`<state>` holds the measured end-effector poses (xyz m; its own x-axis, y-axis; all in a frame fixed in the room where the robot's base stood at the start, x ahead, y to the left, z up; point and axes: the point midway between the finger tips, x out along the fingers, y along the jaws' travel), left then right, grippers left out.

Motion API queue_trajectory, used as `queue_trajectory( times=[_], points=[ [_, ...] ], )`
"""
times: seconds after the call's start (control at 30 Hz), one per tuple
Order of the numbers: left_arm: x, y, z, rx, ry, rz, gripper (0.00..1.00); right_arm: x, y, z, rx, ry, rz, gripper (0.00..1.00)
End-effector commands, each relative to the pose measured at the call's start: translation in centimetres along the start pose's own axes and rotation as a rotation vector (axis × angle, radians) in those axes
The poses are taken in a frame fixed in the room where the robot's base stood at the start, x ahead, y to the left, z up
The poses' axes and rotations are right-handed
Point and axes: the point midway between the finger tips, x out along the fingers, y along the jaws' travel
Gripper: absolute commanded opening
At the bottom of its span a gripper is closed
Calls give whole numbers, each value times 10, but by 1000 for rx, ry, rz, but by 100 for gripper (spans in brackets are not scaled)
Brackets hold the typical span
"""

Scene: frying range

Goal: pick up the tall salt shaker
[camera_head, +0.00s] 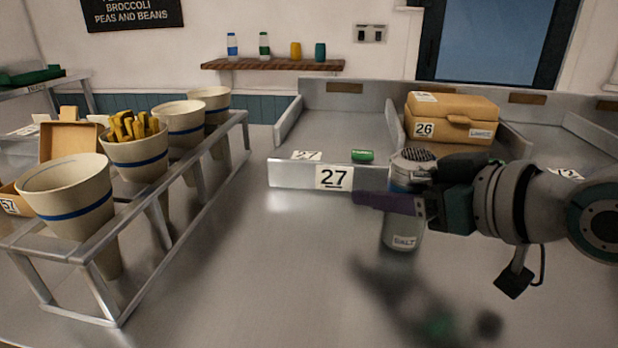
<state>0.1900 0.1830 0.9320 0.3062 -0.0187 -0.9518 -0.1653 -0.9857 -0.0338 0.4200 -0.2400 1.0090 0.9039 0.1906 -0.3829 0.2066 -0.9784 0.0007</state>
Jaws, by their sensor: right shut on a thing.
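The tall salt shaker (404,232) is a metal cylinder with a domed, perforated top and a white "SALT" label low on its front. It is upright, right of the middle in the head view. My right gripper (400,200), coming in from the right, is shut on the shaker's upper body. One purple-grey finger crosses in front of the shaker and hides part of its middle. I cannot tell clearly whether its base touches the counter. My left gripper is not in view.
A metal rack (190,218) on the left holds several paper cones, one with chips (137,152). A brown box (450,118) tagged 26 stands right. The counter's front middle (270,270) is clear.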

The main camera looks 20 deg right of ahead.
Motion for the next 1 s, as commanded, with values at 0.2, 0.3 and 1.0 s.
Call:
queue_trajectory(
  times=[0.2, 0.3, 1.0],
  points=[
    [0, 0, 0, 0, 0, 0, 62, 0, 0, 0, 0, 0, 0, 0],
    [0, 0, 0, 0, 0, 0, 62, 0, 0, -1, 0, 2, 0, 0],
    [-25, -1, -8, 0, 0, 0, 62, -32, 0, -81, -6, 9, 0, 0]
  ],
)
